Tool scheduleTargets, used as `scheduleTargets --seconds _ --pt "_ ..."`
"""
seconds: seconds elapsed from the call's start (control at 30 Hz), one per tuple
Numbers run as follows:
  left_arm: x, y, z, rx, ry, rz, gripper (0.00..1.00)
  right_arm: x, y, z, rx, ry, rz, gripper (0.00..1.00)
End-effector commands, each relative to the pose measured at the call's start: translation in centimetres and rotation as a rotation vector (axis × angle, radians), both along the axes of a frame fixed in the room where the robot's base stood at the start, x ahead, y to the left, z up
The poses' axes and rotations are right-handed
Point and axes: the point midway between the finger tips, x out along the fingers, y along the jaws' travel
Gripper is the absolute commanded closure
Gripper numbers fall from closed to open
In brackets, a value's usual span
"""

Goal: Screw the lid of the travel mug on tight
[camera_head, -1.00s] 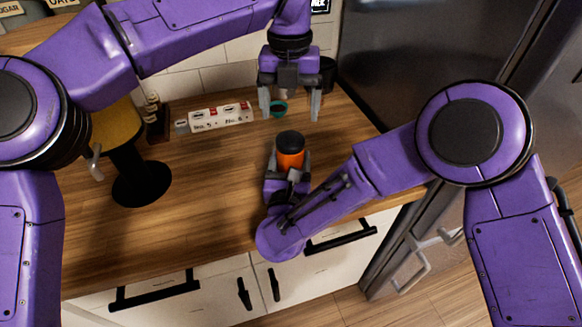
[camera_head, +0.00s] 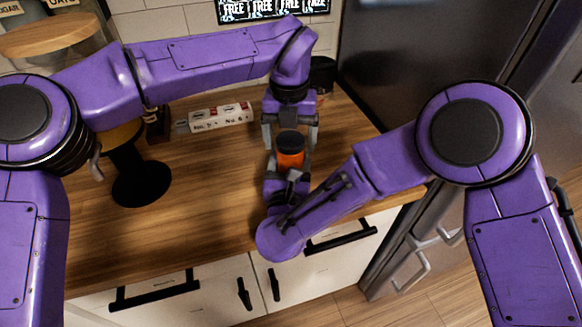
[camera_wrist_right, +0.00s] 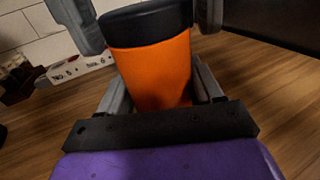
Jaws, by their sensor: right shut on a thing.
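The orange travel mug (camera_head: 290,159) stands upright near the front of the wooden counter, with its black lid (camera_head: 290,142) on top. The mug (camera_wrist_right: 155,75) and lid (camera_wrist_right: 145,20) also fill the middle of the right wrist view. My right gripper (camera_head: 288,178) is shut on the mug's body from the front, one finger on each side. My left gripper (camera_head: 290,140) points down from above, open, with its fingers on either side of the lid. In the right wrist view a gap shows between its left finger and the lid. I cannot tell whether the lid sits fully down.
A white labelled strip (camera_head: 221,118) with red items lies behind the mug to the left. A black-based stand (camera_head: 141,184) is further left. A dark container (camera_head: 322,72) stands behind my left gripper. A dark fridge (camera_head: 400,70) borders the counter's right side.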

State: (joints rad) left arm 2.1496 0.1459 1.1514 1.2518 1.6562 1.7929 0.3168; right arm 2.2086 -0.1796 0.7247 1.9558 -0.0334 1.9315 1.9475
Motion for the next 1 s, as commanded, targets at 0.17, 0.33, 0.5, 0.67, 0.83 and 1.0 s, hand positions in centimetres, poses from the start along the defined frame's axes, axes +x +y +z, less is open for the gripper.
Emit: scheduleTargets --seconds 0.17,0.33,0.5,0.67,0.83,1.0 --pt "0.0 0.0 0.0 0.0 0.0 0.0 0.71 0.0 0.0 0.0 0.0 0.0 0.0 1.0" --pt "0.0 0.0 0.0 0.0 0.0 -0.06 0.71 0.0 0.0 0.0 0.0 0.0 0.0 1.0" --pt "0.0 0.0 0.0 0.0 0.0 -0.057 0.22 0.0 0.0 0.0 0.0 0.0 -0.001 1.0" --pt "0.0 0.0 0.0 0.0 0.0 -0.057 0.05 0.0 0.0 0.0 0.0 0.0 -0.001 1.0" --pt "0.0 0.0 0.1 0.0 0.0 -0.057 0.05 0.0 0.0 0.0 0.0 0.0 -0.001 1.0" --pt "0.1 0.0 1.8 0.0 -0.003 -0.055 0.05 0.0 0.0 0.0 0.0 0.0 -0.001 1.0"
